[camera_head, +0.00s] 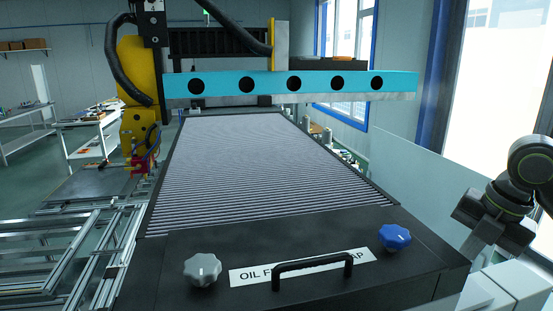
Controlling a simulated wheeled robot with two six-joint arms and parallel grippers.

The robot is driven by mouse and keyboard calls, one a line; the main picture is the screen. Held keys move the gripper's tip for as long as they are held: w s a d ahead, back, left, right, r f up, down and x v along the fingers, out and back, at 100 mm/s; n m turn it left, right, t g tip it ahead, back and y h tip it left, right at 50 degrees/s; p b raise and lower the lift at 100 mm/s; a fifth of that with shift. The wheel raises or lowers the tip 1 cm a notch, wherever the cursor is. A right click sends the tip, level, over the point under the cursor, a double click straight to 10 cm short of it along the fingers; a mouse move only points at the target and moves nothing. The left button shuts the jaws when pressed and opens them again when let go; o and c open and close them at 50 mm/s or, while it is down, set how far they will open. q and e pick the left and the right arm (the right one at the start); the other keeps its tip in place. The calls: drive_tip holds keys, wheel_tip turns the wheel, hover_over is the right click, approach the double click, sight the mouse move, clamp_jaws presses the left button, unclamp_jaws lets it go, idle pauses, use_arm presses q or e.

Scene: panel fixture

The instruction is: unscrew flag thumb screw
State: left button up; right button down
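A black panel (330,231) with a black bar handle (312,264) fills the front of the head view. A grey lobed knob (202,270) sits at its left and a blue lobed knob (394,237) at its right. I cannot make out a flag-shaped thumb screw; these two star-like knobs are the only screw-like parts I see. My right arm (505,200) is at the right edge, beside the panel and apart from both knobs. My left arm and gripper are not in the view.
A white label (246,276) lies partly behind the handle. A ribbed grey bed (262,165) stretches behind the panel, with a blue gantry beam (315,83) across its far end. Metal rails (62,240) stand at the left. The space above the panel is clear.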

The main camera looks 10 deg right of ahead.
drive_tip(key=shift+w+d, duration=0.15)
drive_tip(key=shift+w, duration=0.05)
idle(0.3)
drive_tip(key=shift+d, duration=0.1)
drive_tip(key=shift+d+f, duration=0.1)
drive_tip(key=shift+d, duration=0.15)
drive_tip(key=w+p+v, duration=0.1)
drive_tip(key=p+v, duration=0.3)
drive_tip(key=v, duration=0.1)
drive_tip(key=shift+s+a+r+p, duration=0.15)
drive_tip(key=shift+a+r+p, duration=0.25)
drive_tip(key=shift+r, duration=0.15)
